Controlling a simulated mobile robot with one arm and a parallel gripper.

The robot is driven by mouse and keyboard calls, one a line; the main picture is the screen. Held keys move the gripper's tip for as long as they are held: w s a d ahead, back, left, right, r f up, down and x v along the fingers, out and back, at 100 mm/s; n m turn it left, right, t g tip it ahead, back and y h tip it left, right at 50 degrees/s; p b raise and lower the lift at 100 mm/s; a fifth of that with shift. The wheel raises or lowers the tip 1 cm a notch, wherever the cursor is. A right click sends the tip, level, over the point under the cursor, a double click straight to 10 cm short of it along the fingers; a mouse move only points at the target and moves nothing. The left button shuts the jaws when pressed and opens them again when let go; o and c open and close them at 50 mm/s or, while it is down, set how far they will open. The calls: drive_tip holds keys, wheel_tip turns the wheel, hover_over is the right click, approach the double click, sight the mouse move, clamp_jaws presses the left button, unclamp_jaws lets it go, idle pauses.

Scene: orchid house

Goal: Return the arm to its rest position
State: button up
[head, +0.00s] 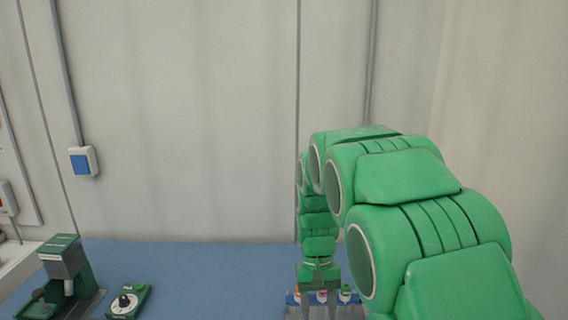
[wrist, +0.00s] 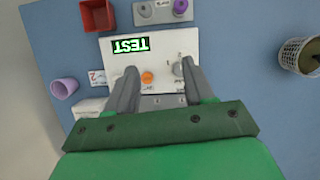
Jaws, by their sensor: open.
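My green arm (head: 425,225) reaches forward from the lower right over the blue table in the head view. My gripper (head: 320,298) points down at its far end, near the bottom edge of the picture. In the wrist view my gripper (wrist: 158,70) has its two grey fingers apart with nothing held between them. Below them is a white panel (wrist: 178,48) with a green display reading TEST, an orange button (wrist: 147,78) and a grey knob (wrist: 177,68). The fingers cover parts of the panel; whether they touch it I cannot tell.
The blue table (head: 200,265) has clear room left of the arm. A green and grey device (head: 66,262) and a small green control box (head: 128,301) stand at left. The wrist view shows a red container (wrist: 97,15), a purple cup (wrist: 65,88) and a wire basket (wrist: 293,55).

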drive_tip(key=s+d+r, duration=0.2)
drive_tip(key=s, duration=0.7)
drive_tip(key=s+d+r+t, duration=0.1)
drive_tip(key=s+d+r, duration=0.1)
drive_tip(key=s, duration=0.8)
drive_tip(key=s+d+r+m+t, duration=0.1)
drive_tip(key=s+d+r, duration=0.2)
drive_tip(key=s, duration=0.6)
drive_tip(key=shift+s+r, duration=0.15)
drive_tip(key=shift+r, duration=0.15)
